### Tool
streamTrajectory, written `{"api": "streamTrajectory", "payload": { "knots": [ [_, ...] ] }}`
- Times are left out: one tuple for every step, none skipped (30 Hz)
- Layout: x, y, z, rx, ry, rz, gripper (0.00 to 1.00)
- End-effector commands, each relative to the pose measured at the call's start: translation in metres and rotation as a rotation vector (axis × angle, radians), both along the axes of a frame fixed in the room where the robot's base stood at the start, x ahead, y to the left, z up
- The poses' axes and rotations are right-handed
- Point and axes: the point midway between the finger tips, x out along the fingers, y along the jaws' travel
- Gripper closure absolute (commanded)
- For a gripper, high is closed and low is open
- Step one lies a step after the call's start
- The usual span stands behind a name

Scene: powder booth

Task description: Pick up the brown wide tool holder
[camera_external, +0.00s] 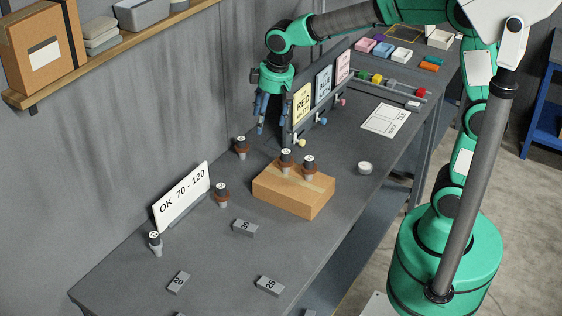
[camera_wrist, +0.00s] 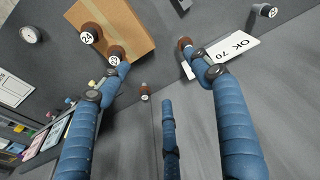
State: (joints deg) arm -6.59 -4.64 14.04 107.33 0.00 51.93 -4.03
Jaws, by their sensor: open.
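Several tool holders with brown collars and dark tops are in the external view. One stands by the wall (camera_external: 241,147), one by the OK sign (camera_external: 221,195), and two on a cardboard box (camera_external: 286,160) (camera_external: 308,165). I cannot tell which is the wide one. My gripper (camera_external: 272,130) is open and empty, pointing down above the table by the wall. In the wrist view my gripper (camera_wrist: 153,60) has its blue fingers spread, with the wall-side holder (camera_wrist: 145,90) between them. The sign-side holder (camera_wrist: 185,43) is partly hidden by the right finger.
The cardboard box (camera_external: 285,198) stands mid-table. The OK sign (camera_external: 182,197) leans near the wall. Colour cards (camera_external: 302,103) on a rack stand close to my gripper.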

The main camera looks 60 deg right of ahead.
Motion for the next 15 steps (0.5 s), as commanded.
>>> {"api": "streamTrajectory", "payload": {
  "knots": [
    [0.012,0.005,-0.009,-0.003,0.016,0.008,0.35],
    [0.019,0.007,-0.014,-0.004,0.023,0.012,0.35],
    [0.028,0.011,-0.021,-0.006,0.032,0.018,0.35],
    [0.034,0.013,-0.027,-0.006,0.040,0.023,0.35],
    [0.040,0.016,-0.032,-0.007,0.047,0.027,0.35],
    [0.049,0.020,-0.040,-0.009,0.057,0.033,0.35],
    [0.055,0.022,-0.045,-0.010,0.063,0.038,0.35],
    [0.061,0.025,-0.052,-0.012,0.071,0.042,0.35],
    [0.069,0.029,-0.060,-0.013,0.080,0.048,0.35],
    [0.075,0.031,-0.067,-0.015,0.088,0.052,0.35],
    [0.080,0.034,-0.074,-0.016,0.094,0.056,0.35],
    [0.088,0.038,-0.082,-0.018,0.102,0.063,0.35],
    [0.093,0.041,-0.090,-0.019,0.111,0.067,0.35],
    [0.098,0.044,-0.097,-0.020,0.117,0.072,0.35],
    [0.105,0.047,-0.107,-0.022,0.127,0.079,0.35]
  ]
}}
